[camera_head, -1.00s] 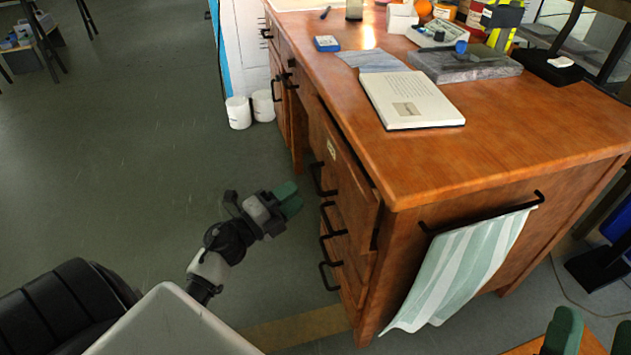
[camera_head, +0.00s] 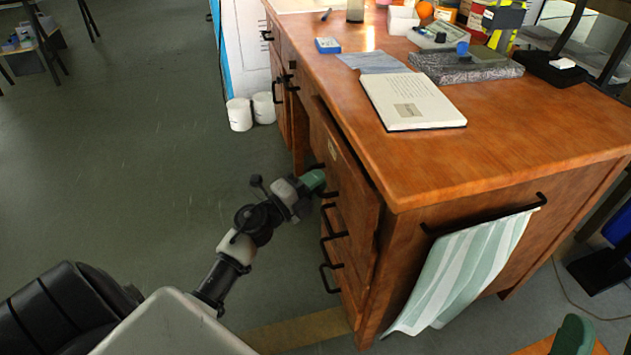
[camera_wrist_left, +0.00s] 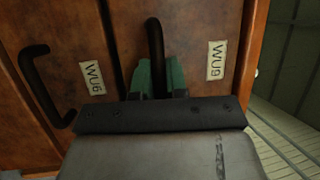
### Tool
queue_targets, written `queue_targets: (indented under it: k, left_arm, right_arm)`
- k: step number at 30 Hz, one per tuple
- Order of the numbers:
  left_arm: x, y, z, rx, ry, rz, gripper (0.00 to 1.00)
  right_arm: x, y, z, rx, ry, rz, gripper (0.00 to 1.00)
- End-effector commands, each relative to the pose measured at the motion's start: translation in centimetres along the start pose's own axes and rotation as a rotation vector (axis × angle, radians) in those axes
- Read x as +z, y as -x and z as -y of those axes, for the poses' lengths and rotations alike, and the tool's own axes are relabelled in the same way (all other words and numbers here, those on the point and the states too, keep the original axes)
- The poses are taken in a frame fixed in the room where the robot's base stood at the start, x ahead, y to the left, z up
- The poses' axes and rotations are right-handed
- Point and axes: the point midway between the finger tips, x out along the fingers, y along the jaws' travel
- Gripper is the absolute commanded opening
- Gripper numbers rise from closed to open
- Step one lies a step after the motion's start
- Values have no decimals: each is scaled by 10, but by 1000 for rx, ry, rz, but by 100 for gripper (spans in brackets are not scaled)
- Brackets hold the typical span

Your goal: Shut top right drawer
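The top right drawer (camera_head: 352,195) of the wooden desk stands a little out, with a dark gap under the desktop. In the left wrist view its front (camera_wrist_left: 192,28) has a label WU9 and a black bar handle (camera_wrist_left: 154,45). My left gripper (camera_head: 315,180) is at this handle. Its green fingers (camera_wrist_left: 159,78) lie either side of the bar; I cannot tell whether they grip it. My right gripper shows only as one green finger (camera_head: 573,336) at the bottom right edge, away from the drawer; its other finger is out of view.
Below is another drawer with a black handle (camera_wrist_left: 45,85) and label WU6. A striped towel (camera_head: 462,265) hangs on the desk's side bar. A book (camera_head: 412,100) lies on the desktop. White tubs (camera_head: 240,114) stand on the floor.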

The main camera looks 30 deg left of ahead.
Motion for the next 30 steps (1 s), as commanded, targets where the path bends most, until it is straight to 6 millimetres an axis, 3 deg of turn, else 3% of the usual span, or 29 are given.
queue_targets:
  k: [10,18,28,29,30]
  left_arm:
    - [-1,-3,0,0,0,-1,0]
    - [-11,-27,-4,0,1,0,0]
    - [-13,-30,-6,-1,0,0,0]
    - [-13,-30,-6,-1,0,0,15]
    - [-13,-30,-6,-1,0,0,21]
  right_arm:
    - [1,-1,0,1,0,14,62]
    - [26,0,-4,9,11,219,62]
    - [30,2,-5,10,12,246,62]
    - [30,2,-5,10,12,245,62]
    - [30,2,-5,10,12,245,62]
